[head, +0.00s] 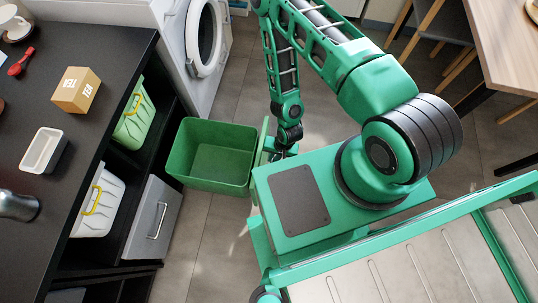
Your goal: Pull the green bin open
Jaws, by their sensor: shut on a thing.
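The green bin (208,162) is in the middle of the head view, to the right of the dark shelf unit. It stands out over the floor, its open top facing up, and its inside looks empty. Its front panel is on the right side, towards my arm. My gripper (275,152) is at that front panel and is shut on the bin's front. My own arm and body partly hide the fingers and the grasped part.
The dark counter (100,150) at left carries a tea box (76,90) and a white tray (43,150). Below it are a light green basket (131,122), a white basket (97,205) and a grey drawer (153,218). A washing machine (190,50) with its round door open stands behind. A wooden table (508,40) is at right.

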